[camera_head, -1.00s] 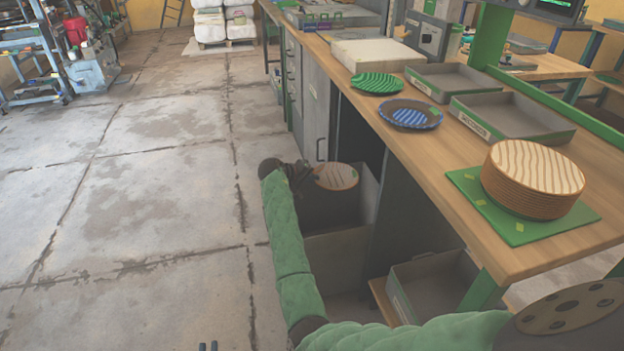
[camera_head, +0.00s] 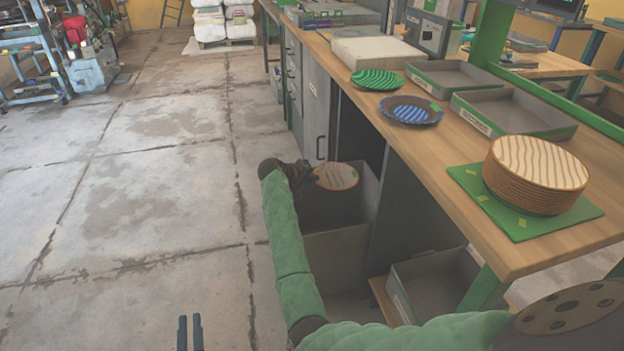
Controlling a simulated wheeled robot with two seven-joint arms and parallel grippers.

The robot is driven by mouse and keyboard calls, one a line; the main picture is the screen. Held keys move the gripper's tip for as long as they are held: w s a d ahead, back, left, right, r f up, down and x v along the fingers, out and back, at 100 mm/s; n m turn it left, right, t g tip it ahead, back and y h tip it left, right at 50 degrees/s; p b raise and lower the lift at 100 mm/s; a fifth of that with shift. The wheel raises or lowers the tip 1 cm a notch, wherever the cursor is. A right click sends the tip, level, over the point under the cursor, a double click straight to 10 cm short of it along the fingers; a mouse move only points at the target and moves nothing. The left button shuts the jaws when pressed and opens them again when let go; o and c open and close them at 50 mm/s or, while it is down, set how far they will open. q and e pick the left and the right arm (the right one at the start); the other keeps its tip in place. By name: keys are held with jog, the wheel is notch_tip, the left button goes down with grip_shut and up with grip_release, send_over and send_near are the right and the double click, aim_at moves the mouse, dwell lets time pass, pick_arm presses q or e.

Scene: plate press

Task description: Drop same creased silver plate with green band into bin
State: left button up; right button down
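A round tan plate with faint crease lines and a brown rim (camera_head: 338,176) is over the open grey bin (camera_head: 336,247) beside the workbench. I see no clear silver or green band on it. My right gripper (camera_head: 312,177) is at the plate's left edge and looks shut on it; the fingertips are small and dark. The plate's height over the bin is hard to tell. My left gripper (camera_head: 189,335) shows only as two dark parallel fingers at the bottom edge, above the floor and away from the plate, with a narrow gap between them.
The bench holds a stack of tan plates (camera_head: 535,173) on a green mat (camera_head: 520,228), a blue striped plate (camera_head: 411,111), a green striped plate (camera_head: 378,79) and grey trays (camera_head: 514,114). Another grey tray (camera_head: 435,283) is on a low shelf.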

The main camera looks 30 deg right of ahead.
pick_arm(q)
notch_tip(320, 180, up, 9)
jog(key=s+t, duration=0.2)
jog(key=t, duration=0.1)
jog(key=shift+a+h+b, duration=0.3)
jog(key=shift+a+b, duration=0.1)
jog(key=shift+a, duration=0.05)
pick_arm(e)
jog(key=shift+f, duration=0.4)
pick_arm(q)
jog(key=shift+w, duration=0.1)
pick_arm(e)
jog(key=c, duration=1.6)
grip_release()
